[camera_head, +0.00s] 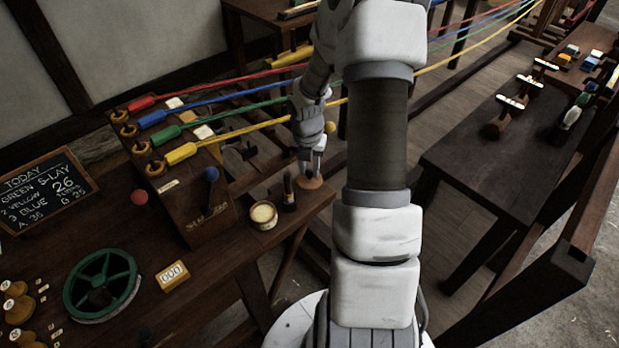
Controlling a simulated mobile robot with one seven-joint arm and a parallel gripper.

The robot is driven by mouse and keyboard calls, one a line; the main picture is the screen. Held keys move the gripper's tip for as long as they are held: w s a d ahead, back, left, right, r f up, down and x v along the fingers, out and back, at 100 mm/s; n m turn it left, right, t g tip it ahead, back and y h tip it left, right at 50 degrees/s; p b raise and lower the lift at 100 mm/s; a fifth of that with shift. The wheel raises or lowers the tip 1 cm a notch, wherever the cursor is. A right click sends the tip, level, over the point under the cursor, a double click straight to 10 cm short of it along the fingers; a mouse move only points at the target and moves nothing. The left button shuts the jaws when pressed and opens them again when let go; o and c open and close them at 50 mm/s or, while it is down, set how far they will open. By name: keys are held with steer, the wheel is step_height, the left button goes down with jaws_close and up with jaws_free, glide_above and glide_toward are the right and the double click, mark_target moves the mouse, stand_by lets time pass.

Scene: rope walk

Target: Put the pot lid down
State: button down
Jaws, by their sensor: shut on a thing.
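The pot lid (313,183) is a small, round, orange-brown disc near the right corner of the left wooden table. My gripper (312,170) points down and is shut on the lid from above. I cannot tell whether the lid touches the tabletop or hangs just over it. A small open pot (263,215) with a pale, cream-coloured top stands to the left of the lid. The fine detail of the fingertips is too small to make out.
A dark, narrow upright item (289,195) stands between pot and lid. A wooden block with a blue knob (211,174) is left of the pot. Coloured ropes (240,94) stretch behind my gripper. A green wheel (101,284) lies front left. The table's right edge is close to the lid.

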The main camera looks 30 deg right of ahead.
mark_target(309, 173)
steer(key=shift+f, duration=1.8)
steer(key=shift+b, duration=0.3)
steer(key=shift+f, duration=0.15)
steer(key=c, duration=0.7)
jaws_free()
steer(key=shift+o, duration=0.2)
step_height(309, 173, up, 12)
steer(key=s+a+p, duration=0.1)
steer(key=p, duration=0.1)
